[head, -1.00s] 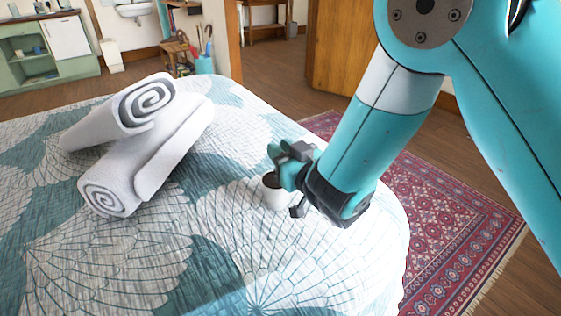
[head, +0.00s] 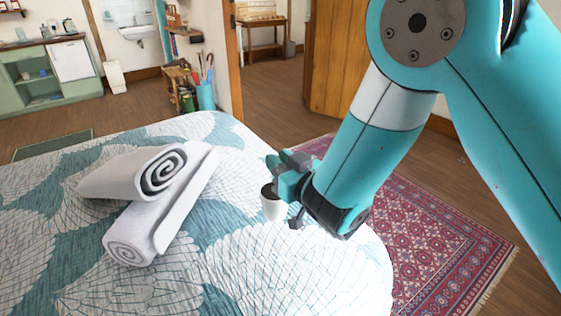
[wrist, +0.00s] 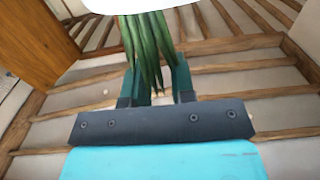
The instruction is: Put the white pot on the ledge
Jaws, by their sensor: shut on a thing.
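The white pot (head: 272,207) is small, with dark contents at its top. In the head view it hangs upright at my gripper (head: 281,180), in front of the patterned bedspread. In the wrist view the pot (wrist: 130,4) shows as a white edge at the top. Long green leaves (wrist: 148,50) run from it between the two teal fingers. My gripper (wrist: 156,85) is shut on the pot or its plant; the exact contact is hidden. I cannot clearly pick out the ledge in either view.
The bed (head: 225,270) fills the foreground, with two rolled towels (head: 150,225) on its left. A patterned red rug (head: 450,235) lies right of it. A green cabinet (head: 35,75), a small wooden stand (head: 180,80) and a wooden door (head: 340,60) are behind. Floor between is open.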

